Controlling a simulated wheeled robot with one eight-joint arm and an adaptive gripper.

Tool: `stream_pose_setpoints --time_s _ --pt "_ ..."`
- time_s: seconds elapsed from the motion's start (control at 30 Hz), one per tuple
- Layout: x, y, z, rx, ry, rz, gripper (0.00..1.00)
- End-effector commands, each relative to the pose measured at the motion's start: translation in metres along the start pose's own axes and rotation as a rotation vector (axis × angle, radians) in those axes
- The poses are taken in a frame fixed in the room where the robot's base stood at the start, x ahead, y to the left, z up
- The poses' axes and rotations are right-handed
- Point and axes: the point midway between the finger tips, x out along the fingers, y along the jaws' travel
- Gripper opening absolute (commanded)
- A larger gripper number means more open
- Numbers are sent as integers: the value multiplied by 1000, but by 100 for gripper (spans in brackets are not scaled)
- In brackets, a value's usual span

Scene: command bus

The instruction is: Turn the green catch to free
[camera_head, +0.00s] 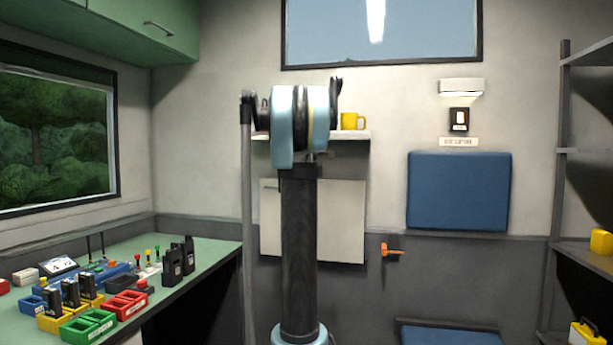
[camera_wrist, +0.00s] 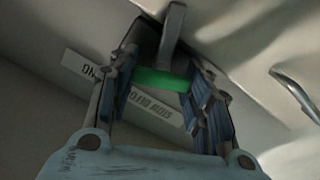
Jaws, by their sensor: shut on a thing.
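The green catch (camera_wrist: 163,80) shows in the wrist view as a short bright green bar, below a grey bar-shaped part (camera_wrist: 173,30). My gripper (camera_wrist: 162,84) is shut on it, with one dark ribbed finger pad at each end of the green bar. A white label (camera_wrist: 152,108) with partly hidden lettering lies behind the fingers, and a second label (camera_wrist: 85,70) ends in "NG". I cannot read which way the catch is set. In the head view neither the catch nor my gripper can be made out.
A curved metal handle (camera_wrist: 296,90) stands at the right of the wrist view. In the head view, a green worktop (camera_head: 215,262) with trays and radios is at left, a shelf with a yellow mug (camera_head: 352,121) behind my arm, and a blue seat back (camera_head: 459,190) at right.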

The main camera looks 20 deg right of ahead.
Motion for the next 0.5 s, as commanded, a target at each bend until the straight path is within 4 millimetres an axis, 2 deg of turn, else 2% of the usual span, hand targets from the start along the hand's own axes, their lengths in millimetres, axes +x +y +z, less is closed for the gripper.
stream_pose_setpoints --time_s 0.1,0.13,0.2,0.5 --pt "0 -3 -2 0 3 -7 22" --pt "0 -3 -2 1 3 -7 52" --pt "0 -3 -2 1 3 -7 67" --pt "0 -2 -1 1 1 -3 67"
